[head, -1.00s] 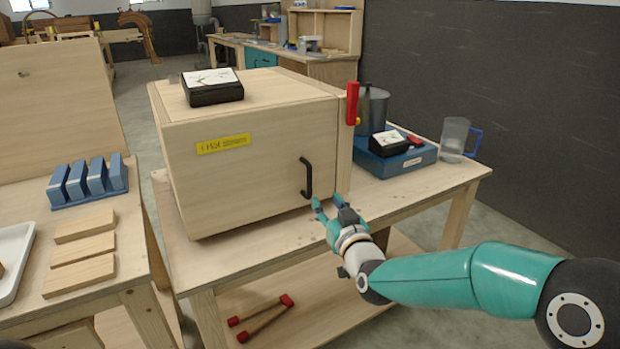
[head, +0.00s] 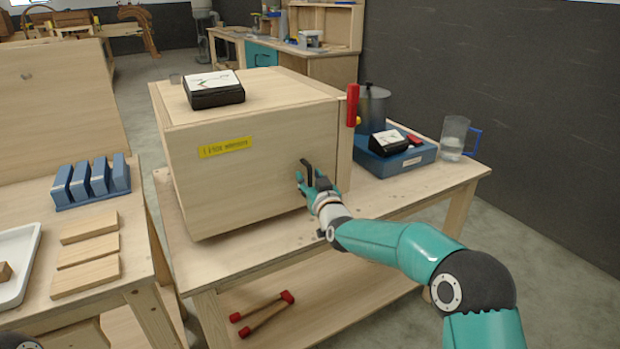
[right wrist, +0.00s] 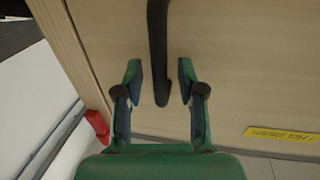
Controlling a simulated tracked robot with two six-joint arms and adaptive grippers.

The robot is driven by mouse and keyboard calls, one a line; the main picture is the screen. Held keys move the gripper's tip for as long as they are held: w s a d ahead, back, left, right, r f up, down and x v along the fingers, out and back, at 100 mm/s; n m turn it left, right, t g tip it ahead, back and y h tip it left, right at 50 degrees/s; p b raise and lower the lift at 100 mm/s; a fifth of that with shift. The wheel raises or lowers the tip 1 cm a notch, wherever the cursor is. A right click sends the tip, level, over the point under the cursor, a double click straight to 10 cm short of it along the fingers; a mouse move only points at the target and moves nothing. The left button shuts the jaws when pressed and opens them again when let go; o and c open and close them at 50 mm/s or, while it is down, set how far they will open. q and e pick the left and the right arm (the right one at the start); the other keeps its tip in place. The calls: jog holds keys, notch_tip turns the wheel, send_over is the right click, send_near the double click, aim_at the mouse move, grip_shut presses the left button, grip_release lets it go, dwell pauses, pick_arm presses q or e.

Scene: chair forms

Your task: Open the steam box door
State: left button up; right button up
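The steam box (head: 250,180) is a plywood box on a wooden table, its front door closed, with a yellow label (head: 225,147). A black handle (head: 305,167) is on the right part of the door; my gripper partly hides it in the head view. My right gripper (head: 309,184) is at the handle. In the right wrist view, its fingers (right wrist: 160,80) are open, one on each side of the handle (right wrist: 158,50), with gaps visible on both sides. A red lever (head: 352,104) is at the box's right front edge. My left gripper is not in view.
A black gauge box (head: 213,90) sits on the steam box. Right of it are a metal pot (head: 373,107), a blue unit (head: 403,157) and a clear jug (head: 454,137). Red-ended clamps (head: 262,314) lie on the lower shelf. A side table (head: 130,260) stands left.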

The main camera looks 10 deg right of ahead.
grip_shut()
jog(key=shift+s, duration=0.1)
dwell(0.4)
